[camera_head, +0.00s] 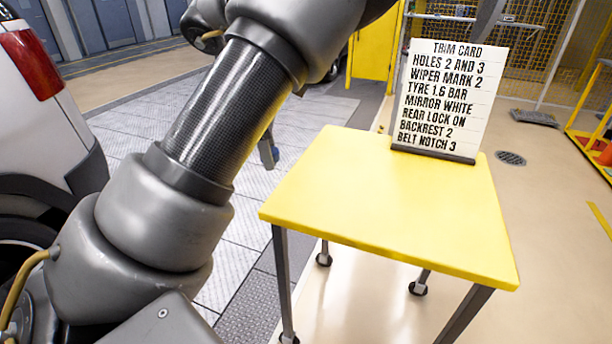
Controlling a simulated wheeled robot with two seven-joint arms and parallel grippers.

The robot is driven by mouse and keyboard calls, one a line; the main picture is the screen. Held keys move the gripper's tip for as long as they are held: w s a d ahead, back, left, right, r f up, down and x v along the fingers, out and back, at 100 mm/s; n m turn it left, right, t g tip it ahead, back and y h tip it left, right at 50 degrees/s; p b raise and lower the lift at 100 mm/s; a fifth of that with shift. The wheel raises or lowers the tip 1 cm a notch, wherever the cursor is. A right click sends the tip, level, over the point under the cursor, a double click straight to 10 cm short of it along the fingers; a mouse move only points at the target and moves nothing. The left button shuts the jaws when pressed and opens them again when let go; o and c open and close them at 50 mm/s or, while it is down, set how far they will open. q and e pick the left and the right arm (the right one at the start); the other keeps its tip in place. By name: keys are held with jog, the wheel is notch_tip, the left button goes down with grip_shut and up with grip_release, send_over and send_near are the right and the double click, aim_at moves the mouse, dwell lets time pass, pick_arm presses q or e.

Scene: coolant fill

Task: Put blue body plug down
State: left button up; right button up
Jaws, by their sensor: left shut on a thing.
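My left arm crosses the left half of the view and rises to the top edge. A small dark bluish tip of my left gripper (268,151) shows just right of the arm's dark tube, left of the yellow table (385,205). The arm hides the rest of it. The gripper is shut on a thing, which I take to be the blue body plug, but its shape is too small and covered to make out. The gripper appears apart from the table. No plug lies on the table top. My right gripper is not in view.
A white trim card (443,95) stands at the table's back edge; the rest of the table top is bare. A white car with a red tail light (30,60) stands at the left. A yellow cabinet (375,55) and mesh fence (555,50) are behind.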

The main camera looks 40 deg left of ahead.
aim_at(302, 189)
pick_arm(q)
jog(key=w+f, duration=0.4)
jog(key=w+d+f, duration=0.1)
jog(key=w+f, duration=0.1)
jog(key=w, duration=0.1)
jog(key=shift+f, duration=0.15)
jog(key=shift+w+d+f+b, duration=0.1)
jog(key=shift+w+f+b, duration=0.15)
jog(key=shift+f, duration=0.65)
jog(key=shift+w+d+f+b, duration=0.1)
jog(key=shift+w+f+b, duration=0.1)
jog(key=shift+f, duration=0.7)
jog(key=shift+s+f, duration=0.1)
jog(key=shift+f, duration=0.1)
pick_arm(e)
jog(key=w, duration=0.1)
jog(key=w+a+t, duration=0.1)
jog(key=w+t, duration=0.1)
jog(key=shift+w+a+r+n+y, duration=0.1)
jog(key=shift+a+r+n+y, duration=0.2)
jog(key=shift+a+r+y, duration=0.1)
pick_arm(q)
jog(key=shift+f, duration=0.15)
jog(key=o, duration=0.8)
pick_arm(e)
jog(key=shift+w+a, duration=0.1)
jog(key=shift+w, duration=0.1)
